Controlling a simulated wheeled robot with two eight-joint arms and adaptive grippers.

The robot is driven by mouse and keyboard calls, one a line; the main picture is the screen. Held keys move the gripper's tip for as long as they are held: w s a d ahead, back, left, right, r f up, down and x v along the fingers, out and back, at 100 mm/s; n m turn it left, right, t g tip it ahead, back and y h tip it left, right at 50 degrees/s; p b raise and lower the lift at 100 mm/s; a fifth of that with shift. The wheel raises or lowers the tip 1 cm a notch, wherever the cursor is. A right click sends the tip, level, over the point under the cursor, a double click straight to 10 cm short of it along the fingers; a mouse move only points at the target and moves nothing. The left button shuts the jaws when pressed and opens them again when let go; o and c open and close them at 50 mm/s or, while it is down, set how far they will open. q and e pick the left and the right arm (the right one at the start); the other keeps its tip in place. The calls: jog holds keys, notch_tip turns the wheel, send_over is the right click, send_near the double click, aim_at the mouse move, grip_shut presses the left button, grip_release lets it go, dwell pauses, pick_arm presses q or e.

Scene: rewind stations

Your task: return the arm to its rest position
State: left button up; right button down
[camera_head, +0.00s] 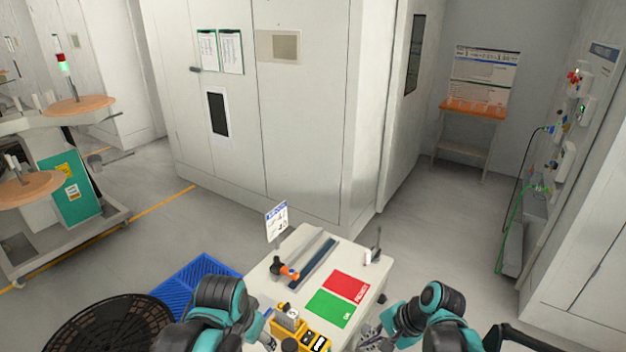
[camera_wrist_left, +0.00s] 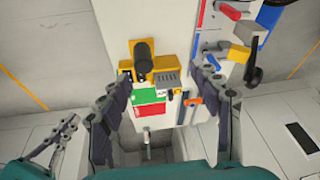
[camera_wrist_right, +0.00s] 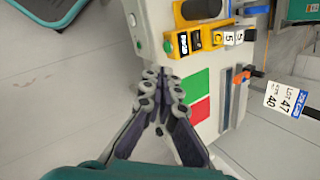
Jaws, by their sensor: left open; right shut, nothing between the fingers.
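My right arm (camera_head: 437,305) and my left arm (camera_head: 222,300) both reach in from the bottom of the head view, over the near end of a white cart (camera_head: 352,262). My right gripper (camera_wrist_right: 161,73) is shut and empty in the right wrist view, its tips by the cart's edge near the green pad (camera_wrist_right: 194,95). In the head view it shows only partly (camera_head: 371,337). My left gripper (camera_wrist_left: 163,84) is open in the left wrist view, with nothing between its fingers. In the head view it is mostly hidden by the arm.
The cart carries a red pad (camera_head: 346,286), a yellow holder (camera_head: 313,340), an orange-handled tool (camera_head: 288,272) and an upright sign (camera_head: 277,221). A blue pallet (camera_head: 195,278) and black round grate (camera_head: 105,325) lie at left. White cabinets (camera_head: 300,120) stand behind; floor at right is clear.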

pick_arm(q)
jog(key=s+a+n+t, duration=0.3)
jog(key=s+a+n, duration=0.1)
jog(key=s, duration=0.3)
jog(key=shift+s+a+f+n+t+b, duration=0.3)
jog(key=shift+s+f+b, duration=0.1)
jog(key=shift+f+b, duration=0.05)
pick_arm(e)
jog(key=s+d+r+n+t+h, duration=0.2)
jog(key=s+r+n, duration=0.1)
jog(key=s+n, duration=0.2)
jog(key=s+d+r+n+t+h, duration=0.2)
jog(key=s+r+n+h, duration=0.1)
jog(key=s+n, duration=0.2)
jog(key=shift+s+d+n+t, duration=0.3)
jog(key=shift+s+d+n, duration=0.05)
jog(key=shift+n, duration=0.25)
